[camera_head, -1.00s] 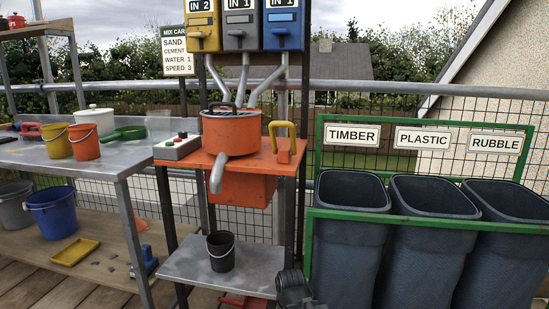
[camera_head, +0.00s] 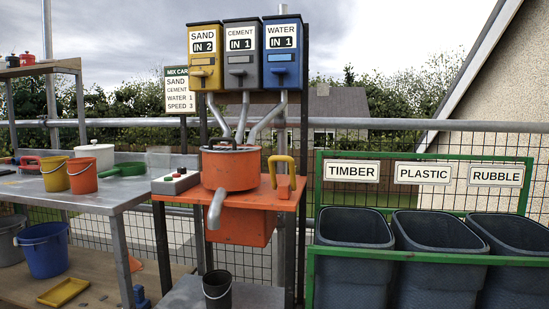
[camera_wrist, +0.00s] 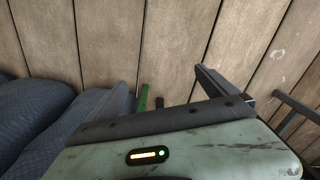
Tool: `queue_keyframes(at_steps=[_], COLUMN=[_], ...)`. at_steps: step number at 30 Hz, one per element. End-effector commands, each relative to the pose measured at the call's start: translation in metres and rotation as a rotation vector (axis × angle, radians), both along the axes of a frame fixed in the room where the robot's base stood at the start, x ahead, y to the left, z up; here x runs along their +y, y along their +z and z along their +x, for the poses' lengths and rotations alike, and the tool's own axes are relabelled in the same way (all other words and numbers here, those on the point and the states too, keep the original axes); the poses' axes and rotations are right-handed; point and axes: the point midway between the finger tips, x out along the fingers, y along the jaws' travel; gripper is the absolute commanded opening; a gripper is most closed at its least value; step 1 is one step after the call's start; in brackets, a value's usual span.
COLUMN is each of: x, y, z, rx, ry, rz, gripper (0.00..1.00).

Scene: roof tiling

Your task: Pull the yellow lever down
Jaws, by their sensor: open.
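A yellow lever (camera_head: 282,166), a looped handle on an orange base, stands upright at the right side of the orange mixer (camera_head: 230,168) in the head view. A smaller yellow handle (camera_head: 202,73) sits on the front of the yellow SAND dispenser (camera_head: 205,57) above. My gripper (camera_wrist: 160,80) shows only in the wrist view. It is open and empty, over wooden planks, away from both yellow handles.
A control box (camera_head: 176,183) with buttons sits left of the mixer. A dark bucket (camera_head: 218,292) stands under its spout. Grey bins (camera_head: 350,265) in a green frame (camera_head: 420,257) stand at the right. A metal bench (camera_head: 125,192) with buckets is at the left.

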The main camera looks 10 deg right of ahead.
Motion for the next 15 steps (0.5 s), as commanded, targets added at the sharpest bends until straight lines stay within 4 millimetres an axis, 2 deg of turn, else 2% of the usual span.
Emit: queue_keyframes(at_steps=[1,5,8,9,10,15], x=[0.000,0.000,0.000,0.000,0.000,0.000], y=[0.001,0.021,0.054,0.071,0.085,0.163], z=[0.000,0.000,0.000,0.000,0.000,0.000], rx=[0.000,0.000,0.000,0.000,0.000,0.000], ry=[0.000,0.000,0.000,0.000,0.000,-0.001], rz=[0.000,0.000,0.000,0.000,0.000,0.000], gripper=[0.81,0.44,0.17,0.05,0.00,0.00])
